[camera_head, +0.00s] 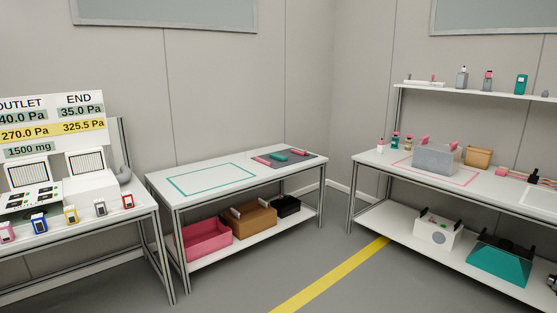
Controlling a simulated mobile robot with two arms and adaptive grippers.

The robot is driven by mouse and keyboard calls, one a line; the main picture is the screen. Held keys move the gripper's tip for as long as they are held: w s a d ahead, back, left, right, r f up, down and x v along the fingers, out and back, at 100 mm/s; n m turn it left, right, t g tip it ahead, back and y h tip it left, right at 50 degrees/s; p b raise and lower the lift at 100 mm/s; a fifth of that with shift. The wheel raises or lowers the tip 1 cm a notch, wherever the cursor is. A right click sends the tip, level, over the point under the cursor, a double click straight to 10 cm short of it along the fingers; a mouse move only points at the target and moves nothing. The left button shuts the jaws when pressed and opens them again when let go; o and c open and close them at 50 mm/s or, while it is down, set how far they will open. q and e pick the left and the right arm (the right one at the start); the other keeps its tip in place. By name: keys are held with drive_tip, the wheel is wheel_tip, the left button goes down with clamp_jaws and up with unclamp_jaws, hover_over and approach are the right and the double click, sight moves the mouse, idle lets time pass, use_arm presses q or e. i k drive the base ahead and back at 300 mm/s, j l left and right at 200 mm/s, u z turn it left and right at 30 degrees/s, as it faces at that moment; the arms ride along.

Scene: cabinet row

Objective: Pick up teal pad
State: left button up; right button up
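A small teal piece (279,155), which looks like the teal pad, lies on a dark grey mat (297,163) at the right end of the middle table. A pink piece (262,160) lies to its left and another pink piece (299,152) to its right. The teal piece looks apart from both. It is too small to tell its exact shape. Neither of my grippers can be made out in this view.
The middle table (240,183) has a bare teal outline on its left. Pink, brown and black boxes sit on its lower shelf. A bench with instruments (80,235) stands left. A loaded table (375,165) stands right. The floor (240,290) in front is clear.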

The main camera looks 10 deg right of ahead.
sight(277, 157)
drive_tip(key=i+l+z, duration=0.4)
drive_tip(key=i, duration=0.65)
drive_tip(key=i+z, duration=0.35)
drive_tip(key=i, duration=0.7)
drive_tip(key=i+u, duration=0.1)
drive_tip(key=i, duration=0.35)
drive_tip(key=i+l+u, duration=0.1)
drive_tip(key=i, duration=0.35)
drive_tip(key=i+l+u, duration=0.1)
drive_tip(key=i, duration=0.35)
drive_tip(key=i+l+u, duration=0.1)
drive_tip(key=i, duration=0.35)
drive_tip(key=i+l+u, duration=0.1)
drive_tip(key=i+l, duration=0.2)
drive_tip(key=i, duration=0.15)
